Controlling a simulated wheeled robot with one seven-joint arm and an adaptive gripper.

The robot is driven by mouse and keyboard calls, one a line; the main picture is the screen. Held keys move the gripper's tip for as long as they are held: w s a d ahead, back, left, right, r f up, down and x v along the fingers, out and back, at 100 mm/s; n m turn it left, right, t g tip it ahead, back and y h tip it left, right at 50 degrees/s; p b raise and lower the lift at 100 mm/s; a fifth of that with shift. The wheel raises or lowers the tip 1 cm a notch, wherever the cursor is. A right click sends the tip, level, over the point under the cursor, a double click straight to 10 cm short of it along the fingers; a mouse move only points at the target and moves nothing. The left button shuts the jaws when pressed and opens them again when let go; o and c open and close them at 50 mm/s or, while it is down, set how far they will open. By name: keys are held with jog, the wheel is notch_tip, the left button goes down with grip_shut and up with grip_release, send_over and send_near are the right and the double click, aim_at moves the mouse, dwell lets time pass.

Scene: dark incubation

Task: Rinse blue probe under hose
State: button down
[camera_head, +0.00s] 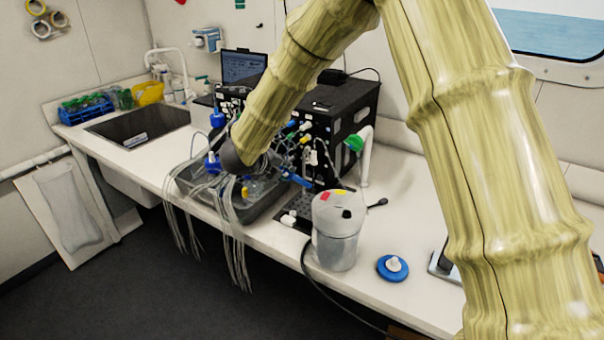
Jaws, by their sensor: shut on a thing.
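My gripper (232,162) shows as a dark end on my arm, over the grey tray (262,213) on the bench. Its fingertips are mostly hidden by the arm and clutter. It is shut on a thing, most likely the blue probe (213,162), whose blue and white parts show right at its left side. Another blue piece (294,178) lies at the right of the tray, by the black equipment. I cannot make out which tube is the hose; a white upright pipe with a green fitting (354,143) stands right of the black equipment.
Loose pale tubes (236,240) hang over the bench's front edge. A translucent lidded container (337,232) and a blue disc (393,268) stand at the right front. A sink (138,126), blue rack (84,107) and yellow tub (148,93) are at the left. Black equipment (338,130) stands behind.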

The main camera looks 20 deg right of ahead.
jog(key=s+a+r, duration=0.1)
jog(key=s+a, duration=0.1)
jog(key=a, duration=0.6)
jog(key=shift+s+a+r+p, duration=0.2)
jog(key=shift+a+p, duration=0.1)
jog(key=shift+a, duration=0.1)
dwell(0.4)
